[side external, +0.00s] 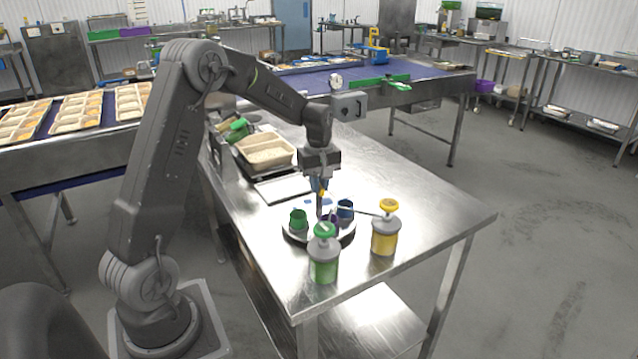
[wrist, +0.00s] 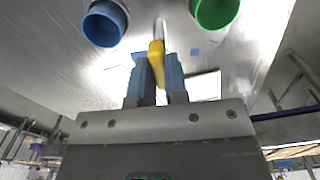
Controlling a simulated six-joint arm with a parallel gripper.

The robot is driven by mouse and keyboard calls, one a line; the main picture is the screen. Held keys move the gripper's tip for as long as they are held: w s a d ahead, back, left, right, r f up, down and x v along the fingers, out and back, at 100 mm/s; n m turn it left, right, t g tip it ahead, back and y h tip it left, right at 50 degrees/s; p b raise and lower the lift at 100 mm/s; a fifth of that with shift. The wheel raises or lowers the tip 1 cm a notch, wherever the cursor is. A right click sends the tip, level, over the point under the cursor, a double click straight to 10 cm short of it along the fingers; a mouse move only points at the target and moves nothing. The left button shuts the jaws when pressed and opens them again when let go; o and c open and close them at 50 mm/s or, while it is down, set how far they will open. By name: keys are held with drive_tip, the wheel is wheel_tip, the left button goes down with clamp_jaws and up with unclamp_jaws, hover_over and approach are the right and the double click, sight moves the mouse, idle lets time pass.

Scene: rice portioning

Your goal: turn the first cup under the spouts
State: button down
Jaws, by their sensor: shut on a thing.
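A round turntable (side external: 292,237) stands on the steel table with a green cup (side external: 298,219), a blue cup (side external: 345,208) and a partly hidden purple cup (side external: 332,219). The wrist view shows the blue cup (wrist: 105,22) and green cup (wrist: 215,11). My gripper (side external: 320,187) is over the turntable, its fingers shut on a yellow handle (wrist: 156,54) on a thin metal post. A green dispenser (side external: 323,266) and a yellow dispenser (side external: 384,238) stand at the turntable's front and right. The yellow one's spout reaches toward the blue cup; the green one's spout is hard to see.
A tan tub of rice (side external: 266,153) sits behind the turntable, with a flat pale plate (side external: 282,188) in front of it. The steel table (side external: 440,213) is clear to the right. Food trays (side external: 78,112) lie on a conveyor at the left.

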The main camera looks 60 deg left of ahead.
drive_tip(key=shift+m, duration=3.1)
drive_tip(key=shift+r+m, duration=0.1)
drive_tip(key=shift+m, duration=2.9)
drive_tip(key=c, duration=1.1)
unclamp_jaws()
drive_tip(key=shift+c, duration=0.2)
wheel_tip(320, 180, up, 14)
